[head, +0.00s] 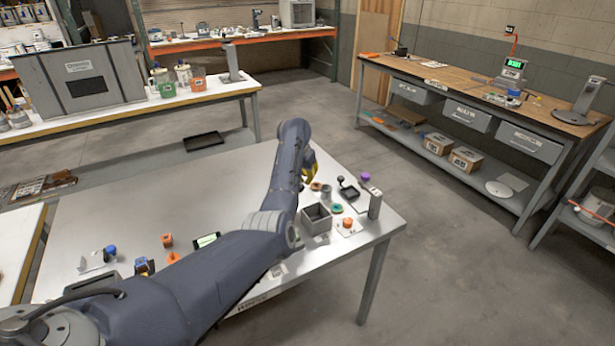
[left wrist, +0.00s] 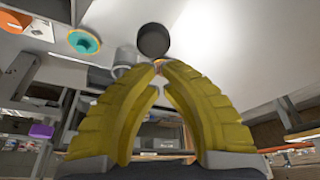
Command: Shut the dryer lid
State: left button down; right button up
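My left gripper (head: 310,166) is above the far right part of the near table, partly hidden behind my arm. In the left wrist view its yellow fingers (left wrist: 160,68) come together at the tips, with nothing clearly held between them. A dark round knob-like thing (left wrist: 154,40) shows just past the tips; I cannot tell if they touch it. On the table a black square piece (head: 349,193) lies near a small black knob (head: 341,179). An open-topped grey box (head: 317,222) stands nearer. I cannot tell for sure which part is the dryer lid. My right gripper is out of view.
Near the box are a teal-green disc (head: 336,208), an orange-topped piece (head: 347,223), a purple piece (head: 364,177) and an upright pale block (head: 375,203). The teal disc also shows in the left wrist view (left wrist: 83,41). The table's left middle (head: 110,215) is clear.

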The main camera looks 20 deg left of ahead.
pick_arm(q)
jog(key=shift+s, duration=0.15)
jog(key=shift+d, duration=0.1)
dwell(0.3)
jog(key=shift+s+d, duration=0.2)
jog(key=shift+d, duration=0.15)
jog(key=s+d, duration=0.1)
jog(key=d, duration=0.1)
jog(key=s+d, duration=0.4)
jog(key=shift+s+d, duration=0.1)
jog(key=shift+d, duration=0.25)
